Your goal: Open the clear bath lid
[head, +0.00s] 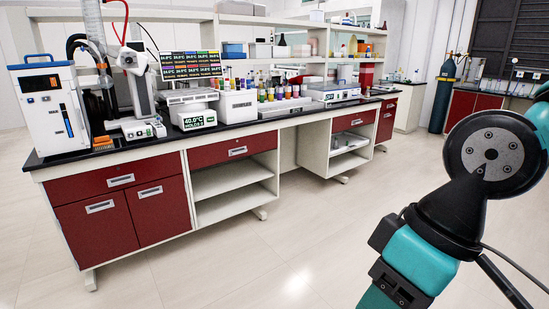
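A white bench instrument (190,108) with a green display reading 40.0°C stands on the left half of the black-topped bench. It may be the bath, but I cannot tell for sure. I cannot make out a clear lid on it at this size. My teal and black arm fills the right side of the head view. My gripper is not in view, so its state is hidden. The visible part of my arm is apart from the bench.
The bench (75,158) has red drawers and cupboards below. A white and blue unit (50,108) stands at its left end, and several coloured bottles stand mid-bench. A gas cylinder (442,97) stands at the back right. The floor (240,262) before the bench is clear.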

